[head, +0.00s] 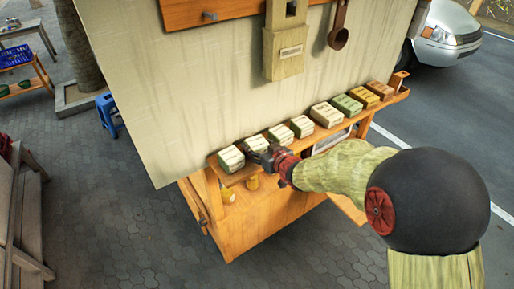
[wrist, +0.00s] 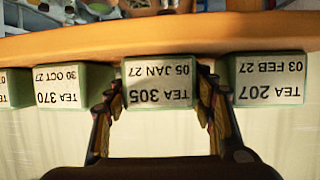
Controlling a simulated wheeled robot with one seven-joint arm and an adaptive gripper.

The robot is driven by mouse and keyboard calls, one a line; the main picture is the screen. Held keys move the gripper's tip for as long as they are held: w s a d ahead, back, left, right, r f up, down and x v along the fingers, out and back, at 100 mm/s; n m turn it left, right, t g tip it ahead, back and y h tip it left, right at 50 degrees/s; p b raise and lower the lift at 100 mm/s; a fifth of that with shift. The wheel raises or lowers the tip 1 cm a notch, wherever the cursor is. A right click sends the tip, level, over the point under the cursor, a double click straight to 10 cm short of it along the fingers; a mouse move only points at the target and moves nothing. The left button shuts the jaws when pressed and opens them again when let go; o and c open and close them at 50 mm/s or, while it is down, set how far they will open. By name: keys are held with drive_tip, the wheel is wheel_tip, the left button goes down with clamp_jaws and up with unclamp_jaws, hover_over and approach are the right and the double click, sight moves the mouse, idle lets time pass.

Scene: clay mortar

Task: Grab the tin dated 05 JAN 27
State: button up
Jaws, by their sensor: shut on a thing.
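The tin dated 05 JAN 27 (wrist: 160,82), a green tin with a white label also reading TEA 305, appears upside down in the middle of the wrist view. My gripper (wrist: 162,98) has a finger on each side of it and is shut on it. In the head view, my gripper (head: 262,156) is at the second tin from the left (head: 257,143) on the shelf. The tin still appears in line with its neighbours; whether it is lifted I cannot tell.
In the wrist view, the 03 FEB 27 tin (wrist: 268,80) is close on the right and the 30 OCT 27 tin (wrist: 75,85) on the left. Several more tins line the wooden shelf (head: 240,175) before a pale panel (head: 190,100). A scoop (head: 339,30) hangs above.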

drive_tip(key=shift+c, duration=0.9)
drive_tip(key=shift+r, duration=0.1)
